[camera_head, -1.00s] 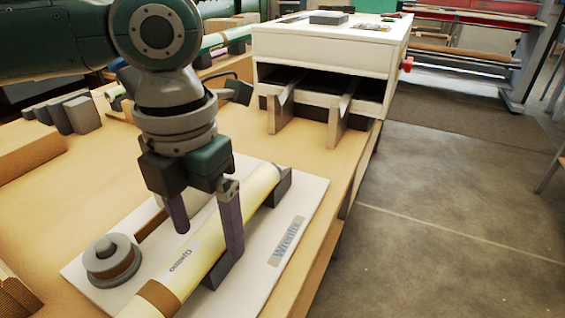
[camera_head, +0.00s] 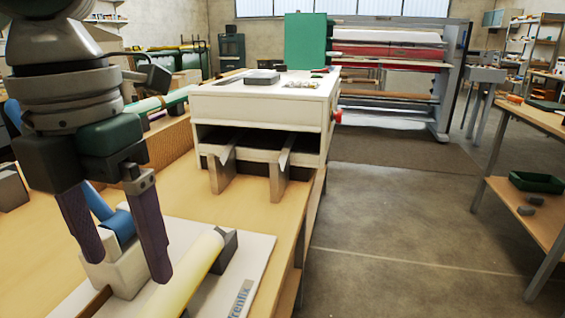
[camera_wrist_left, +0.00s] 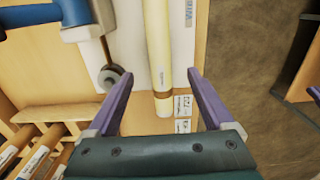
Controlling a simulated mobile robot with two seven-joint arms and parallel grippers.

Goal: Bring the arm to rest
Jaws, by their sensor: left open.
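My left gripper (camera_head: 118,240) is open and empty, with its two purple fingers pointing down. In the head view it hangs at the left, above the white board (camera_head: 250,262). A pale yellow roll (camera_head: 195,270) lies on the board, to the right of the fingers. In the left wrist view the fingers (camera_wrist_left: 157,98) are spread apart, with the roll (camera_wrist_left: 158,45) seen beyond the gap between them, not gripped. The roll's near end is cut off in the head view.
A white laminator box (camera_head: 265,105) with two grey supports stands on the wooden bench (camera_head: 165,195). A blue-handled tool (camera_head: 120,222) is at the board's left side. A large roll machine (camera_head: 390,70) stands behind. A table (camera_head: 535,120) is at right, with open floor between.

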